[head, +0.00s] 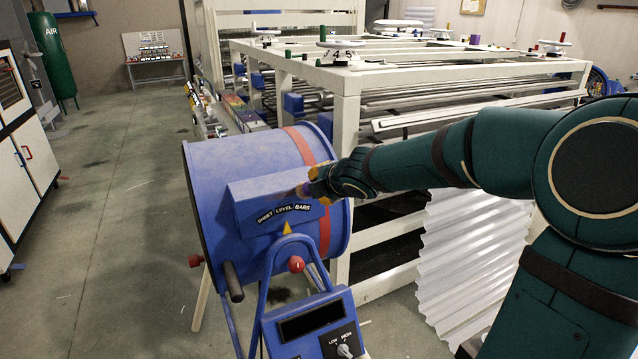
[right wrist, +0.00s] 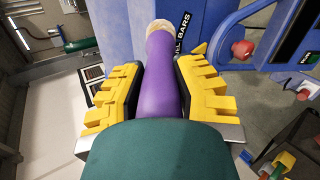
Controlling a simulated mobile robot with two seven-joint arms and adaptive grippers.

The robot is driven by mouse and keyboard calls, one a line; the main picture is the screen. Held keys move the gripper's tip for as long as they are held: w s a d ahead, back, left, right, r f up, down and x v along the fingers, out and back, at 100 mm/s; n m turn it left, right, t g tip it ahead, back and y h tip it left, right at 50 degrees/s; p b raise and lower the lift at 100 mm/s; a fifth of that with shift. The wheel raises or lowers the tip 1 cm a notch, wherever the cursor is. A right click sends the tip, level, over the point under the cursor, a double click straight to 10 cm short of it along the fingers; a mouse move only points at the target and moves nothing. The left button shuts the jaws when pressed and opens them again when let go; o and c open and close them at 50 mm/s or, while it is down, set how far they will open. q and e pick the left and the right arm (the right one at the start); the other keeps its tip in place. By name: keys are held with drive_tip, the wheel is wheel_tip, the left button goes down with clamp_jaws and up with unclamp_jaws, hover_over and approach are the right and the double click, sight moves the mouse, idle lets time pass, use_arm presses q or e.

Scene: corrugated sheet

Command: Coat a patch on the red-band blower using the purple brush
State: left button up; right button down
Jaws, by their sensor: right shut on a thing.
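The blower (head: 225,165) is a large blue drum with a red band (head: 302,146) near its right end. My right gripper (head: 322,188) is at the right end of this box, in front of the red band. In the right wrist view its yellow-padded fingers (right wrist: 158,88) are shut on the purple brush (right wrist: 160,75). The brush's pale tip (right wrist: 159,27) points at the blue surface beside the label; I cannot tell whether it touches. My left gripper is out of view.
A blue control panel (head: 312,322) stands below the blower, with a red knob (head: 296,264) above it. A cream machine frame (head: 345,120) stands close behind, with corrugated sheet (head: 470,262) at the right. The floor (head: 115,210) at left is clear.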

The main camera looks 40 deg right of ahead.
drive_tip(key=shift+w+a+f+b, duration=0.15)
drive_tip(key=shift+w+a+b, duration=0.05)
drive_tip(key=shift+a+b, duration=0.45)
drive_tip(key=w+a+b, duration=0.2)
drive_tip(key=a+b, duration=0.5)
drive_tip(key=a, duration=0.2)
idle(0.4)
drive_tip(key=shift+s+a+b, duration=0.25)
drive_tip(key=shift+s, duration=0.7)
drive_tip(key=shift+s+a+b, duration=0.2)
drive_tip(key=shift+s+a, duration=0.05)
drive_tip(key=shift+s, duration=0.75)
drive_tip(key=shift+s+a+b, duration=0.25)
drive_tip(key=shift+s, duration=0.8)
